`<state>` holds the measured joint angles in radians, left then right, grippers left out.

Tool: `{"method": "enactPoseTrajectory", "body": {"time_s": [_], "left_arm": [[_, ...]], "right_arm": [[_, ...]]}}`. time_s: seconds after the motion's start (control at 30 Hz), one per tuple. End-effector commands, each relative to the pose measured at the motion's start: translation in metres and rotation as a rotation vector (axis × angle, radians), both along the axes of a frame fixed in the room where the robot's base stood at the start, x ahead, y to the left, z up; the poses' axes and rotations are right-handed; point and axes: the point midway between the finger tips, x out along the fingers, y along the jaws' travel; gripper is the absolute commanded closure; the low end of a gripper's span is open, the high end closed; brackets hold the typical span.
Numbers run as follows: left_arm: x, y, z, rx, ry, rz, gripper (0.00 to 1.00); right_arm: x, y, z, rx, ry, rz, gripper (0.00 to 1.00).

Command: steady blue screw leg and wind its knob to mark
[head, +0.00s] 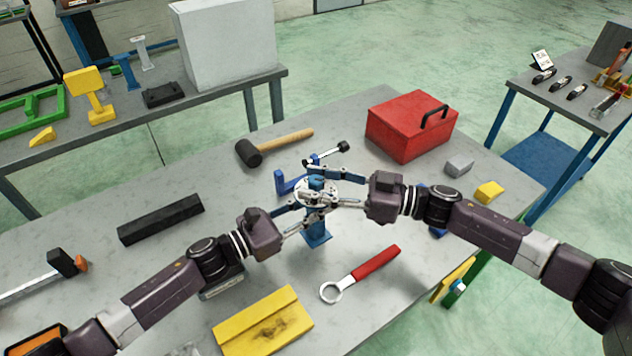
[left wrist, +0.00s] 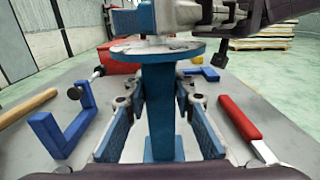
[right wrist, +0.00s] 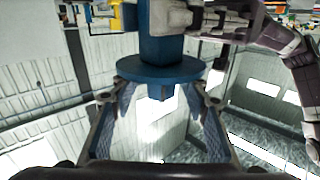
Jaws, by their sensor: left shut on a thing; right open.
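The blue screw leg (head: 317,236) stands upright on the grey workbench, its post filling the middle of the left wrist view (left wrist: 160,110). A round disc (left wrist: 157,50) tops the post. My left gripper (head: 308,214) is shut on the post below the disc. My right gripper (head: 329,188) is open around the leg's top. The right wrist view appears upside down; there a small blue knob-like end (right wrist: 160,92) lies beyond the disc (right wrist: 158,68), between the spread fingers, with gaps at both sides. I cannot make out a mark.
A hammer (head: 285,142), blue bracket (head: 281,182) and red toolbox (head: 408,128) lie behind the leg. A red-handled ring wrench (head: 368,268) and yellow plate (head: 262,322) lie in front. A black bar (head: 160,220) is left. The bench's right edge runs beneath my right arm.

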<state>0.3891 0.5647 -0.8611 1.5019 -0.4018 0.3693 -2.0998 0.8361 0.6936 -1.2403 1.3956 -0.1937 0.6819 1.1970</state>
Motion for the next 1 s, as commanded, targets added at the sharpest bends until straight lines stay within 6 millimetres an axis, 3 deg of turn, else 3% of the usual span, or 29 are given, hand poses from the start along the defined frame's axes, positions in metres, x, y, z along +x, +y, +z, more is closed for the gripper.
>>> {"method": "enactPoseTrajectory", "body": {"time_s": [0.13,0.5,0.77,1.0], "left_arm": [[0.0001,0.0003,-0.0004,0.001,0.001,0.001,1.00],[0.0001,0.0004,-0.0004,0.001,0.001,0.001,1.00],[0.0001,0.0004,-0.0005,0.001,0.001,0.001,1.00],[-0.0001,0.0002,-0.0005,0.001,0.001,0.000,1.00]], "right_arm": [[0.0000,-0.0001,0.0001,0.000,0.000,0.000,0.60],[-0.0002,-0.0003,0.0003,0.001,-0.001,0.000,1.00],[-0.0009,0.0007,0.0005,0.004,-0.002,-0.030,1.00],[-0.0027,0.0017,0.0005,0.008,0.001,-0.158,1.00]]}}
